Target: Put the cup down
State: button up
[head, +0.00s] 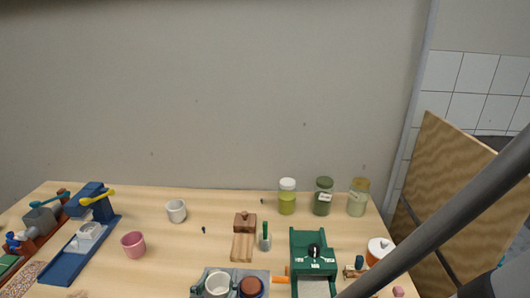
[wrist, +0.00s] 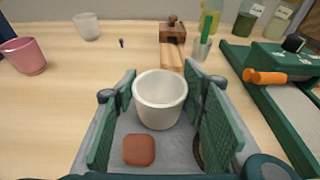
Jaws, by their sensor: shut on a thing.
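A cream-white cup (wrist: 160,104) stands upright between the green textured fingers of my gripper (wrist: 160,88) in the wrist view. The fingers are shut on its sides, one at the left and one at the right. In the head view the same cup (head: 217,283) is at the bottom edge, over a grey tray (head: 257,273). The tray also shows under the cup in the wrist view (wrist: 128,122). I cannot tell whether the cup's base touches the tray. A reddish-brown square piece (wrist: 139,150) lies on the tray, nearer than the cup.
A pink cup (head: 133,245) and another white cup (head: 176,211) stand to the left. A wooden block (head: 242,248) lies beyond the tray. A green device (head: 314,263) with an orange handle is close on the right. Jars (head: 287,197) line the back. Bare table lies left of the tray.

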jog(key=shift+f, duration=0.1)
jog(key=o, duration=1)
jog(key=shift+s+r, duration=0.15)
jog(key=shift+r, duration=0.05)
jog(key=shift+p+v, duration=0.3)
jog(key=shift+v, duration=0.5)
jog(key=shift+p+v, duration=1.25)
jog(key=shift+v, duration=3.8)
